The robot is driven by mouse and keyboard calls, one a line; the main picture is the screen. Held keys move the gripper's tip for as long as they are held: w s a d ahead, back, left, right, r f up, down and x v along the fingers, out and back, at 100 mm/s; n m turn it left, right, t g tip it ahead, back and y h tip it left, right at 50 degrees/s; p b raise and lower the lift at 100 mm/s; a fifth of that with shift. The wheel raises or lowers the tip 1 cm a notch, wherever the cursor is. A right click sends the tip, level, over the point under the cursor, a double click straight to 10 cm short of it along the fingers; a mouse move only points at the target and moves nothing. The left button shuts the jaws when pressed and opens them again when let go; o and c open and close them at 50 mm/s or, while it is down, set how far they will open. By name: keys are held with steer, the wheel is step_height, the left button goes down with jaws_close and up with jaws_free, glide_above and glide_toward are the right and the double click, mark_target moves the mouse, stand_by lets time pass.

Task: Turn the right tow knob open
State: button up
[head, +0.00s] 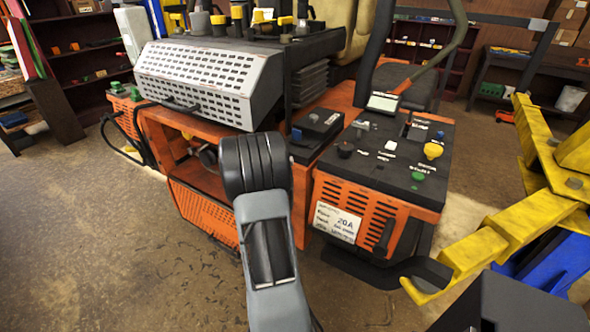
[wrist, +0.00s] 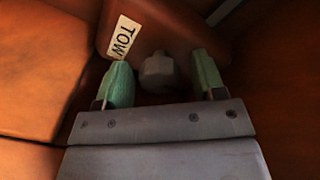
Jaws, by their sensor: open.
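In the wrist view, a grey tow knob (wrist: 157,72) sits on an orange-brown panel beside a white label (wrist: 122,38) that reads TOW. My gripper (wrist: 163,82) is open, with one green fingertip on each side of the knob. I cannot tell whether the fingers touch it; gaps seem to show on both sides. In the head view, my arm reaches into the orange mower (head: 162,128) below its white perforated cover (head: 205,80). The gripper and the knob are hidden behind my arm there.
The mower's black control panel (head: 385,160) stands right of my arm, above an orange vented box. A yellow lift arm (head: 490,245) stands at the right. Inside the mower, orange walls close in around the gripper. The floor (head: 100,250) at the front left is clear.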

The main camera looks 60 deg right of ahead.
steer(key=shift+c, duration=0.3)
steer(key=c, duration=0.9)
steer(key=shift+o, duration=0.2)
steer(key=n, duration=0.4)
steer(key=shift+b, duration=0.35)
steer(key=n, duration=0.4)
steer(key=shift+h, duration=0.4)
steer(key=n, duration=0.3)
steer(key=shift+n+t, duration=0.3)
steer(key=shift+t, duration=0.1)
steer(key=shift+n+t+h+p, duration=0.3)
steer(key=shift+n+t, duration=0.1)
steer(key=shift+n, duration=1.7)
